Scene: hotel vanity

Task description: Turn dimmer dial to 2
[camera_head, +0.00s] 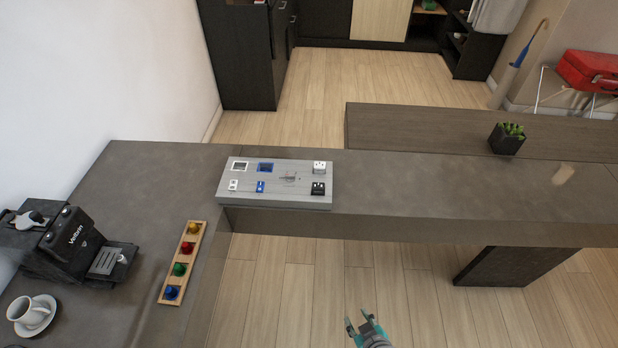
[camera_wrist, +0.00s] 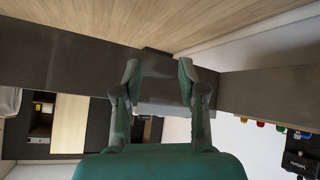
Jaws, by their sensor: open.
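A grey control panel (camera_head: 225,196) lies on the counter in the head view. A small round greyish dial with a reddish mark (camera_head: 289,177) sits near its middle right; it may be the dimmer dial, but its numbers are too small to read. My gripper (camera_head: 361,322) is at the bottom of the head view, open and empty, apart from the panel and on the near side of the counter. In the wrist view, my gripper's fingers (camera_wrist: 160,75) are spread, with a grey surface behind them that looks like the panel.
The panel also carries white, blue and black switches (camera_head: 318,188). A wooden strip (camera_head: 166,290) with several coloured knobs, a coffee machine (camera_head: 75,240) and a cup (camera_head: 30,314) stand at left. A potted plant (camera_head: 507,139) is at right. The counter's middle right is clear.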

